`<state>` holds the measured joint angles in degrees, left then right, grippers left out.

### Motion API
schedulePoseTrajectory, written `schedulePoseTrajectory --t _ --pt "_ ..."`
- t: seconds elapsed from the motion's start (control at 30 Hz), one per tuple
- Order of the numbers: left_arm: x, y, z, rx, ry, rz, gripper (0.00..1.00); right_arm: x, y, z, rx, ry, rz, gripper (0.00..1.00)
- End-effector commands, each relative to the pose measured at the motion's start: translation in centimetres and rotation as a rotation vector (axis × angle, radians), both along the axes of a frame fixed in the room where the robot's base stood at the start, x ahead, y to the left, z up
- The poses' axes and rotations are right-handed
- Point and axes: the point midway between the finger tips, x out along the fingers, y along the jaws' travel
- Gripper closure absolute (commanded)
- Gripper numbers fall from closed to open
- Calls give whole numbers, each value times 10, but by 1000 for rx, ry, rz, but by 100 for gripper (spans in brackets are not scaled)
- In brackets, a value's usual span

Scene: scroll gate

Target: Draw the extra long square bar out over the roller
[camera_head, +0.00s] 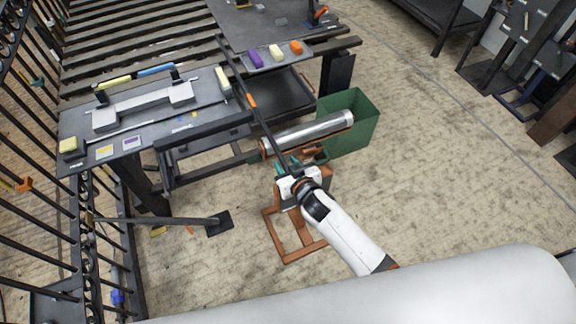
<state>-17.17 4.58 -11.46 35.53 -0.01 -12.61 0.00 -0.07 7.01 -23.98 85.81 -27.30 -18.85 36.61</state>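The extra long square bar (266,128) is thin and dark, with an orange band partway along. It slants from the far table down to my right gripper, passing across the left part of the roller in the picture. The roller (315,132) is a silver cylinder on an orange-brown stand (291,254). I cannot tell whether the bar touches it. My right gripper (286,168), white with teal fingers, appears shut on the near end of the bar, above the stand. The fingers partly hide that end. My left gripper is not in view.
A green bin (349,121) stands right behind the roller. A dark workbench (190,146) with blocks and a grey fixture is at left, beside a dark bar rack (82,210). A metal foot plate (219,223) lies on the floor.

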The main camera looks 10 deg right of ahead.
Motion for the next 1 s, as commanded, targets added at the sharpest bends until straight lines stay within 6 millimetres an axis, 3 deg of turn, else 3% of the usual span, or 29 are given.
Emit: schedulePoseTrajectory --t 0.27,0.7,1.0 --pt "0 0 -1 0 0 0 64 -22 -5 8 1 1 0 62" --pt "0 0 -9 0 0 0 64 -95 -20 38 0 2 0 62" --pt "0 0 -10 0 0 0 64 -108 -24 46 -1 1 -1 62"
